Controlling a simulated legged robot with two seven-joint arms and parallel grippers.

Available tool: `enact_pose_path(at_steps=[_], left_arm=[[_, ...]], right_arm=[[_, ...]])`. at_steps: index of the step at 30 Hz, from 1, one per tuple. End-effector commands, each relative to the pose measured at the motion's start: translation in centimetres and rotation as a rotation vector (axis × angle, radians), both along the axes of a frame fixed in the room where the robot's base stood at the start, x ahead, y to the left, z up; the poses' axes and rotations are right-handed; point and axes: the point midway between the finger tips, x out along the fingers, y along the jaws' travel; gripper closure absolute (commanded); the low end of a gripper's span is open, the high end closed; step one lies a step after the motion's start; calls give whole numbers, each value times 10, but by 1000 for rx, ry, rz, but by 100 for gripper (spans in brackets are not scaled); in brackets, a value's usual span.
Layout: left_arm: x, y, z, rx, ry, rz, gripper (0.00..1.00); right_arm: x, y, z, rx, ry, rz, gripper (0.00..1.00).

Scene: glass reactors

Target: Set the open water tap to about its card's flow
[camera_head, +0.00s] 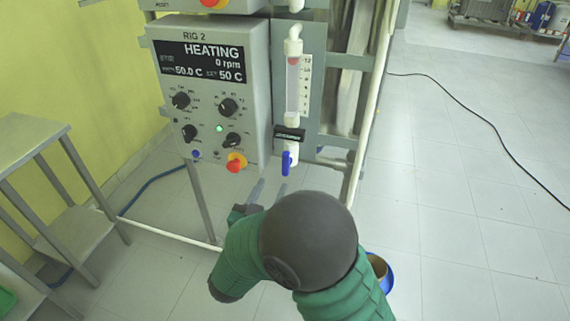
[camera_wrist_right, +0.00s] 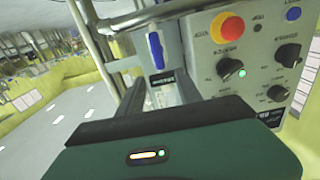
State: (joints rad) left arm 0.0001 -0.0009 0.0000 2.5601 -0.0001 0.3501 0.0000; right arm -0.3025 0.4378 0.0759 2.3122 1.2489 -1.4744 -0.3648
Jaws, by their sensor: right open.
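The water tap's blue handle (camera_head: 286,162) hangs straight down below a clear flow tube (camera_head: 293,88) on the rig's right side. A reddish float shows near the tube's top, beside a white scale strip (camera_head: 306,85) whose marks are too small to read. A small black plate (camera_head: 290,134) with unreadable text sits just above the handle. My right gripper (camera_head: 270,189) is open and empty, just below the handle and apart from it. In the right wrist view the blue handle (camera_wrist_right: 155,46) shows beyond the gripper's dark body. My left gripper is not in view.
The grey RIG 2 control box (camera_head: 212,95) reads HEATING, 0 rpm, 50.0 C. Its knobs and red stop button (camera_head: 235,162) are close left of the tap. A pale frame post (camera_head: 370,120) stands right. A metal stand (camera_head: 50,190) is at left. The right floor is mostly clear.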

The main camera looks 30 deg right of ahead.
Motion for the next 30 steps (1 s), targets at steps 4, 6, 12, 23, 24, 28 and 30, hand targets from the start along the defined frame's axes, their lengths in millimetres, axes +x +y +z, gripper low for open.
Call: enact_pose_path(at_steps=[4,6,12,23,24,28,30], left_arm=[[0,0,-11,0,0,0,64],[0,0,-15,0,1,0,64],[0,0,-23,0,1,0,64],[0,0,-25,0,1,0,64],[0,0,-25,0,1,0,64],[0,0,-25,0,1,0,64],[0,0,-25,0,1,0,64]], right_arm=[[26,-33,-3,0,-1,-5,58],[38,-47,-3,1,-3,-4,58],[68,-81,-2,0,-1,-2,58],[82,-96,0,1,1,2,58],[82,-96,0,1,1,2,58],[82,-96,0,1,1,2,69],[82,-96,0,1,1,2,78]])
